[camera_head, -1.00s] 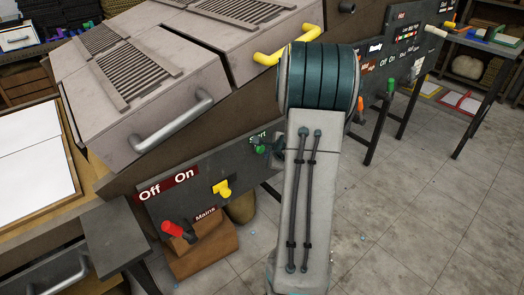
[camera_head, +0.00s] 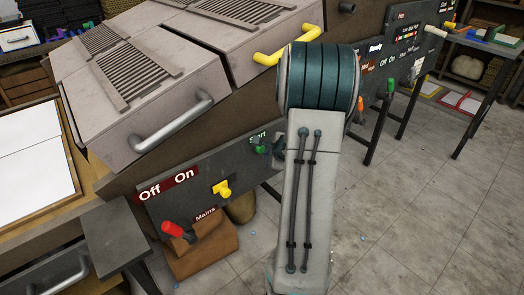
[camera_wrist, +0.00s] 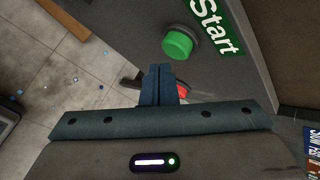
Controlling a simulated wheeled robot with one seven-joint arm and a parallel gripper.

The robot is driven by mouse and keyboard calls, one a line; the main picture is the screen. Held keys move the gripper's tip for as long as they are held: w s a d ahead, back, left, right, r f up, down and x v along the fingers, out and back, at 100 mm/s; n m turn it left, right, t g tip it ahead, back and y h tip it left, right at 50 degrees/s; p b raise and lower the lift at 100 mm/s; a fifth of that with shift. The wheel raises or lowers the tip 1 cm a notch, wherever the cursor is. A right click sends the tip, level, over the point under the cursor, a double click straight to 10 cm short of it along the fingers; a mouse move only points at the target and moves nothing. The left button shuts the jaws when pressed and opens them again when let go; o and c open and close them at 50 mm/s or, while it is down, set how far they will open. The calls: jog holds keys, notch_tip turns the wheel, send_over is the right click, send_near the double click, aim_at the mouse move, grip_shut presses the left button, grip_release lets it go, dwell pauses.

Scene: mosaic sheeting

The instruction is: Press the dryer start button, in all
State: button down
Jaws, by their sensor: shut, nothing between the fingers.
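The green start button (camera_wrist: 178,43) is a round raised cap on a dark panel, beside a green "Start" label (camera_wrist: 215,27) in the wrist view. In the head view the green button (camera_head: 260,149) shows small beside my arm. My gripper (camera_wrist: 161,69) is shut and empty. Its fingertips appear just below and left of the button in the wrist view, with a gap in the picture between them and the cap. The depth of that gap cannot be told. In the head view my arm hides most of the gripper.
The panel also carries a yellow switch (camera_head: 222,188) and a red-handled lever (camera_head: 174,229) by the "Mains" label. A yellow handle (camera_head: 287,43) and a grey handle (camera_head: 172,124) stick out above. Open tiled floor (camera_head: 400,220) lies to the right.

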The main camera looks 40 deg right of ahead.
jog(key=shift+w, duration=0.15)
dwell(0.8)
jog(key=shift+w, duration=0.25)
jog(key=shift+w+b, duration=0.35)
jog(key=shift+w, duration=0.2)
dwell(0.6)
dwell(0.3)
jog(key=shift+s+b, duration=0.45)
jog(key=shift+s, duration=0.5)
jog(key=s+b, duration=0.1)
jog(key=s, duration=0.4)
jog(key=shift+d+b, duration=0.2)
jog(key=shift+b, duration=0.1)
dwell(0.3)
